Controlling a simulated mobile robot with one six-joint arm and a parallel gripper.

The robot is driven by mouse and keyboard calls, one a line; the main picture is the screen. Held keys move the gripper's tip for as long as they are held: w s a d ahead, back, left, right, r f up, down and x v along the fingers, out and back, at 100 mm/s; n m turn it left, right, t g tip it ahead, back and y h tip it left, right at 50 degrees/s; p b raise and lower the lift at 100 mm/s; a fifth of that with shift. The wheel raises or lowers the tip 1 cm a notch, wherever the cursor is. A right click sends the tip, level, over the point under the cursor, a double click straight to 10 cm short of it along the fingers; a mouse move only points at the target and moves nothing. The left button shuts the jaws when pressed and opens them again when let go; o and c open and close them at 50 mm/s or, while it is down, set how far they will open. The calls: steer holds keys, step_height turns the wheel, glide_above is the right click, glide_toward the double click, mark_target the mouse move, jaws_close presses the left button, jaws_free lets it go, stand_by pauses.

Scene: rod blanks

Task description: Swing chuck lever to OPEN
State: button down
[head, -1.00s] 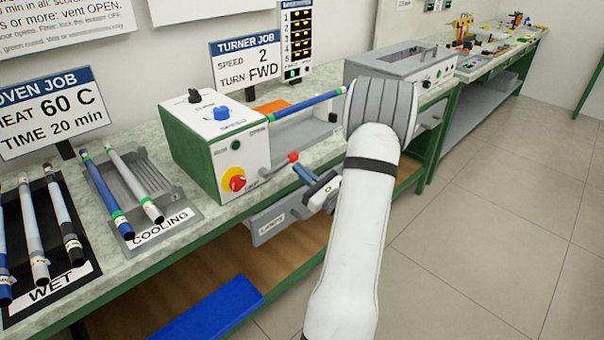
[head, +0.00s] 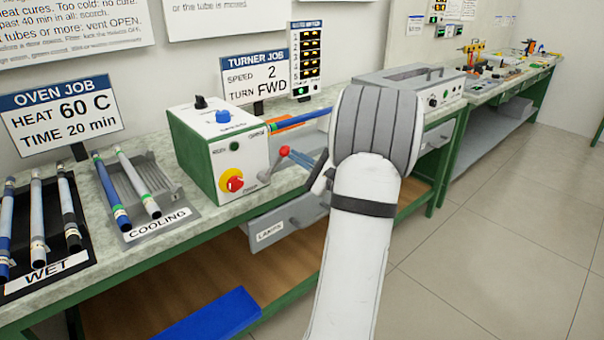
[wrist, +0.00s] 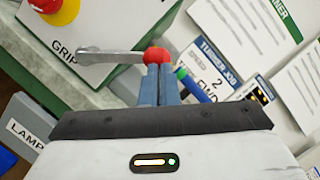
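The chuck lever (head: 272,166) is a grey arm with a red ball knob on the front of the green-and-white turner (head: 219,150). In the wrist view the lever (wrist: 112,54) runs left from the knob. My gripper (head: 288,154) is at the knob, with its blue fingers close together and only a narrow gap between them. In the wrist view the fingertips (wrist: 157,68) meet or nearly meet the red knob, which shows just beyond them. Whether they touch it is unclear. The OPEN marking is not readable.
A red-and-yellow stop button (head: 232,180) is left of the lever. A blue tube (head: 300,119) extends right from the turner. The LAMPS drawer (head: 272,231) is below. The COOLING rack (head: 178,222) and WET tray (head: 85,265) stand left. Floor on the right is clear.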

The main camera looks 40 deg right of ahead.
steer(key=a+r+n+g+b, duration=0.1)
steer(key=a+n+b, duration=0.1)
steer(key=n+b, duration=0.1)
steer(key=a+r+n+g+b, duration=0.1)
steer(key=n+b, duration=0.1)
steer(key=n, duration=0.1)
steer(key=a+r+n+b, duration=0.2)
steer(key=n+b, duration=0.1)
steer(key=shift+w+a+g+y+b, duration=0.1)
steer(key=shift+a+g+y+b, duration=0.2)
steer(key=shift+a+g+b, duration=0.1)
steer(key=shift+d, duration=0.1)
steer(key=shift+d+f, duration=0.1)
steer(key=shift+d, duration=0.1)
steer(key=p, duration=0.2)
glide_toward(283, 151)
steer(key=s+r, duration=0.2)
steer(key=s, duration=0.3)
steer(key=shift+d, duration=0.3)
